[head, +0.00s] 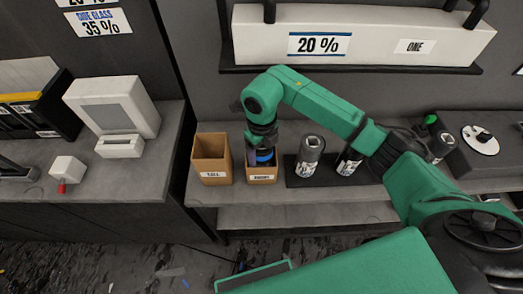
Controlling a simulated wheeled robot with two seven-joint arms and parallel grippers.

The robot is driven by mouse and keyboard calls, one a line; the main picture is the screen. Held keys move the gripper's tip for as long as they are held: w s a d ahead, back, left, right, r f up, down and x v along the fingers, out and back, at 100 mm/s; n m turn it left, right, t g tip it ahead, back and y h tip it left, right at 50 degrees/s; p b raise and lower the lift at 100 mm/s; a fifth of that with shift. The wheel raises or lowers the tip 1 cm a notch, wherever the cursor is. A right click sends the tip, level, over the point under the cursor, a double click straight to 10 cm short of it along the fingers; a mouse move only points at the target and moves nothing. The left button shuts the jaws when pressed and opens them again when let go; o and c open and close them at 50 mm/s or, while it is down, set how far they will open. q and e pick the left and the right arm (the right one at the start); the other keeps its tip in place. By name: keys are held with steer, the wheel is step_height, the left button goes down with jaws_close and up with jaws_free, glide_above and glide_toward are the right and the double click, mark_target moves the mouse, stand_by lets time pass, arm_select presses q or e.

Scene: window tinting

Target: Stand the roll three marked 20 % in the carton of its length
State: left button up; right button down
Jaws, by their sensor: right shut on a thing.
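My right gripper (262,147) points down over the right one of two open brown cartons (261,179), whose label seems to read SHORT. It is shut on a roll (265,157), of which only a dark and blue part shows at the carton's mouth. The rest of the roll is hidden by the gripper and carton walls, and no mark on it can be read. The other carton (212,166) stands just left, looks taller and empty, and has a label too small to read surely. My left gripper is not in view.
A long white box (380,35) marked 20 % and ONE lies on the shelf above. A white device (115,105) stands on the left bench.

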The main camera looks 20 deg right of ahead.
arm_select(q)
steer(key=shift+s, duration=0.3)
arm_select(e)
steer(key=shift+w+f, duration=0.1)
steer(key=shift+f, duration=0.1)
steer(key=shift+c, duration=1)
jaws_free()
arm_select(q)
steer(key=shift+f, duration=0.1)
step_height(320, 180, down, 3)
steer(key=b, duration=0.3)
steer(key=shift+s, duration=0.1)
arm_select(e)
step_height(320, 180, up, 12)
